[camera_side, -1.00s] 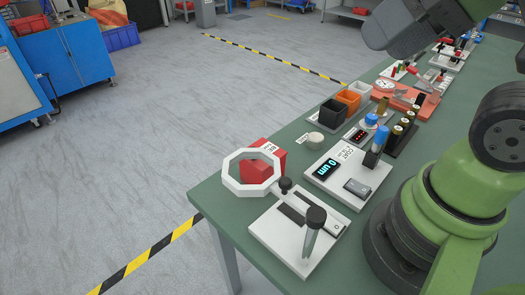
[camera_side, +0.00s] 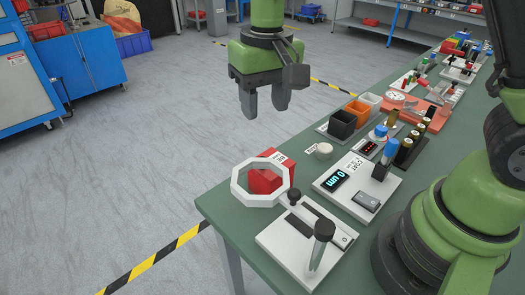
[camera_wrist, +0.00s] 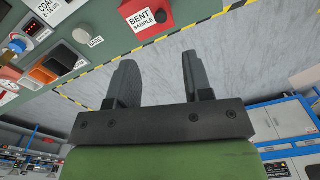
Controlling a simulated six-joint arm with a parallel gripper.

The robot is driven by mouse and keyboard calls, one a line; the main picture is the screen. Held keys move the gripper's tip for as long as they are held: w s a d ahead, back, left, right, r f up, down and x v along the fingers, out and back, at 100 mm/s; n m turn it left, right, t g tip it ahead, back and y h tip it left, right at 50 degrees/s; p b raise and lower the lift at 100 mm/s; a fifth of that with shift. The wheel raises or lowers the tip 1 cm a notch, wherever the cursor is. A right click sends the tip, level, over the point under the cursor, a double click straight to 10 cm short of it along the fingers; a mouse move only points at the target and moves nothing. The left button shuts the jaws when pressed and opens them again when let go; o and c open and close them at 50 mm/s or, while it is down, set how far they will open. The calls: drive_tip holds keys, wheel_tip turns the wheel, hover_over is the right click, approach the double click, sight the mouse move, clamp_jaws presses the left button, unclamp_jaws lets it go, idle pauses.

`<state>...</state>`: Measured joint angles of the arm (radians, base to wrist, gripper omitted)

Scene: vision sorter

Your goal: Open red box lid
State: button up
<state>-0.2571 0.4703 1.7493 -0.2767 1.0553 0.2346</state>
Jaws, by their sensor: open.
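The red box (camera_side: 264,181) sits at the near-left end of the green table, partly hidden behind a white octagonal ring. In the wrist view the red box (camera_wrist: 146,18) shows a white label reading "BENT SAMPLE" and a small dark knob on its top. The lid looks closed. My gripper (camera_side: 265,108) hangs above and behind the box in the side view, fingers down, apart and empty. In the wrist view my gripper (camera_wrist: 157,62) has its fingers spread, with the box beyond the tips and not touched.
A white gauge unit (camera_side: 330,191), a round white piece (camera_side: 323,150) and black (camera_side: 342,124) and orange (camera_side: 357,111) bins stand further along the table.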

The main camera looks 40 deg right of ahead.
wheel_tip(320, 180, down, 11)
drive_tip(key=shift+w+a+r, duration=0.1)
drive_tip(key=shift+w, duration=0.05)
idle(0.4)
